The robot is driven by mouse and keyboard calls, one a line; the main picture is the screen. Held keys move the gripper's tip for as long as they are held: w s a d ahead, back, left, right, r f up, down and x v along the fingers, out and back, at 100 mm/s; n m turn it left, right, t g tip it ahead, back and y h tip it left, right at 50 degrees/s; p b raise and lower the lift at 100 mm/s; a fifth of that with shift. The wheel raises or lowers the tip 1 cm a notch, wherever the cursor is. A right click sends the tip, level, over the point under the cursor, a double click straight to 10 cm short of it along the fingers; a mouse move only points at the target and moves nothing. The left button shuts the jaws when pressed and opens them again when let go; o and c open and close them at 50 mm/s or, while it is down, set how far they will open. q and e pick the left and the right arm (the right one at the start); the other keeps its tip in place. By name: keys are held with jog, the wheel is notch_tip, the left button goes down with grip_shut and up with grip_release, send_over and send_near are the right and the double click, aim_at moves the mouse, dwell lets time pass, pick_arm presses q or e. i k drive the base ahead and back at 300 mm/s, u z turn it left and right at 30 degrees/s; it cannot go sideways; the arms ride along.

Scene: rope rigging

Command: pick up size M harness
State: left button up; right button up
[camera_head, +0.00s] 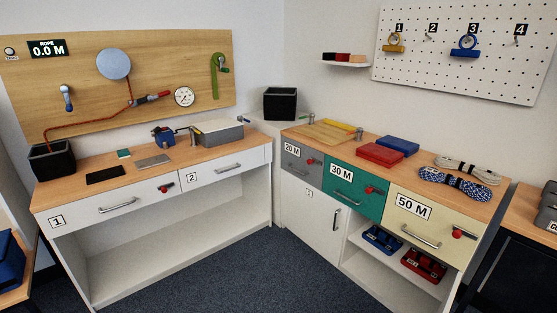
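Two folded bundles that look like harnesses lie on the open shelf under the 50 M drawer: a blue bundle (381,239) on the left and a red bundle (423,265) on the right. No size marking can be read on either, so I cannot tell which is size M. A blue fabric item (9,262) sits at the left edge, partly cut off; I cannot tell what it is. Neither of my grippers is in view.
The right cabinet (325,223) has 20 M, 30 M and 50 M drawers, with rope coils (457,185) on top. The left workbench (226,158) carries a grey box and small tools. The carpet (235,285) is clear.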

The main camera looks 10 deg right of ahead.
aim_at(384, 241)
jog(key=i, duration=2.35)
jog(key=z, duration=3.6)
